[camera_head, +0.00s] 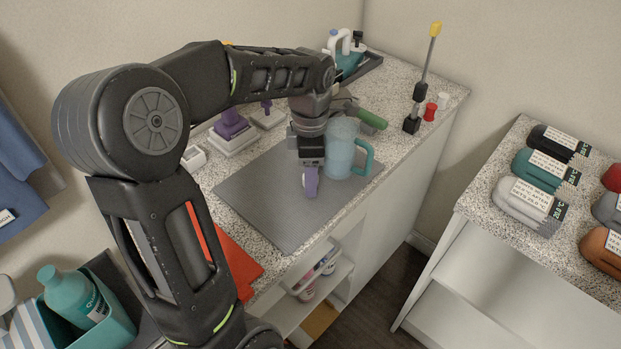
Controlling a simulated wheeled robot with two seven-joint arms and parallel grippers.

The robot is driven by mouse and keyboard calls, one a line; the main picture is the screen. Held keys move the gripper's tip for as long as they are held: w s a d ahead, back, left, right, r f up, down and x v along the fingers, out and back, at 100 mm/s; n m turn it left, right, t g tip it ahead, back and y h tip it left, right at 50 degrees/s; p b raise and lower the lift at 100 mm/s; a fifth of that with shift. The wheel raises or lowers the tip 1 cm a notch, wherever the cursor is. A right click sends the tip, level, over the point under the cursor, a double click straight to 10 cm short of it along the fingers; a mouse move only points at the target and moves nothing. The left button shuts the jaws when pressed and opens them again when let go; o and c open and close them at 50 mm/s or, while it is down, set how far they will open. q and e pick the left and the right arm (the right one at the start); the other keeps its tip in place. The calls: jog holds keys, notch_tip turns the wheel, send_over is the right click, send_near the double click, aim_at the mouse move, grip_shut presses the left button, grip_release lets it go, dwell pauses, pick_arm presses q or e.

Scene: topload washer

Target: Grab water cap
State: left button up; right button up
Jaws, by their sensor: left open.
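A translucent light-blue cup (340,150) with a teal handle on its right side stands on the grey ribbed mat (262,208), near the mat's back right corner. I see no separate cap on it. My left arm comes in from the left and reaches over the counter. My left gripper (311,182) points down just left of the cup and is open. A pale purple piece shows at its lower end; I cannot tell whether it is a finger or a separate thing. I cannot tell whether the gripper touches the cup. My right gripper is out of view.
Behind the cup lies a green-handled item (372,119). A purple-and-white device (232,133) stands back left of the mat. The mat's front part is clear.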

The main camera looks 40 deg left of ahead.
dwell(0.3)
pick_arm(q)
grip_shut()
dwell(0.5)
